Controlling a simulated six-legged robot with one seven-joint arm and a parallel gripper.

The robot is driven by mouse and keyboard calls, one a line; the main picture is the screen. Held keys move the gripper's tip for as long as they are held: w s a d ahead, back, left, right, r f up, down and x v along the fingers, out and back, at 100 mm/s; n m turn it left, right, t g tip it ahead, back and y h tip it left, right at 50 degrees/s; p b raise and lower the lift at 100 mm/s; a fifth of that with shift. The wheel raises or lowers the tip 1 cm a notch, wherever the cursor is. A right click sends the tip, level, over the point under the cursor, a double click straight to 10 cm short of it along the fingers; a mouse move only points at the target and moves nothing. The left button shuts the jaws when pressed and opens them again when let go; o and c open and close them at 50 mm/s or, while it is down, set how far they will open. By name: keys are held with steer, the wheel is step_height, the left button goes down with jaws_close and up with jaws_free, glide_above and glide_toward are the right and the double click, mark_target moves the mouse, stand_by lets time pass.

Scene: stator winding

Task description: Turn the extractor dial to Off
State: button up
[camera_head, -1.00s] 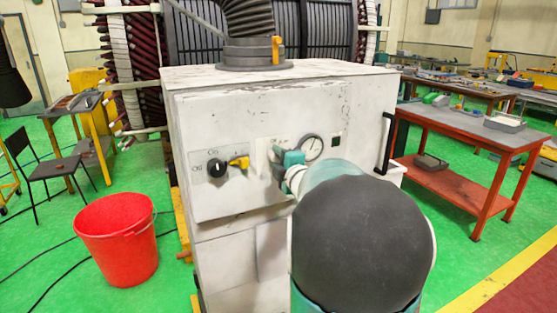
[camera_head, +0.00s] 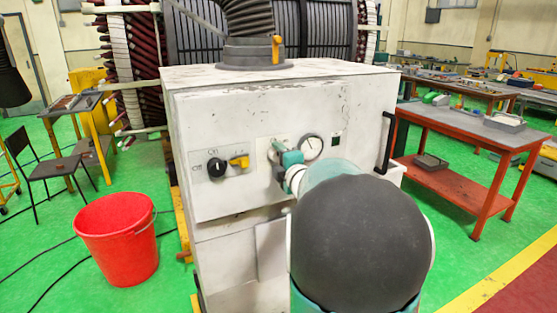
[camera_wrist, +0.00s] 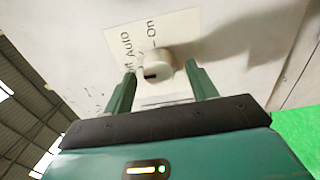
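A pale round dial (camera_wrist: 158,62) with a dark slot sits on a light label plate (camera_wrist: 125,38) in the wrist view. The plate reads Auto and On, with a partly cut-off word that looks like Off. I cannot tell which word the dial points at. My gripper (camera_wrist: 161,70) is open, one green finger on each side of the dial in the picture, with no clear contact. In the head view my gripper (camera_head: 281,163) is at the cabinet front, left of a round gauge (camera_head: 311,147), and largely hides the dial.
The white cabinet (camera_head: 330,92) also carries a black rotary switch (camera_head: 217,168) with On and Off marks and a yellow lever (camera_head: 239,162), left of my gripper. A black handle (camera_head: 387,143) is at the right. A red bucket (camera_head: 117,238) stands on the floor at left.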

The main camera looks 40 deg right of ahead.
steer(key=v, duration=1.4)
steer(key=shift+w, duration=0.2)
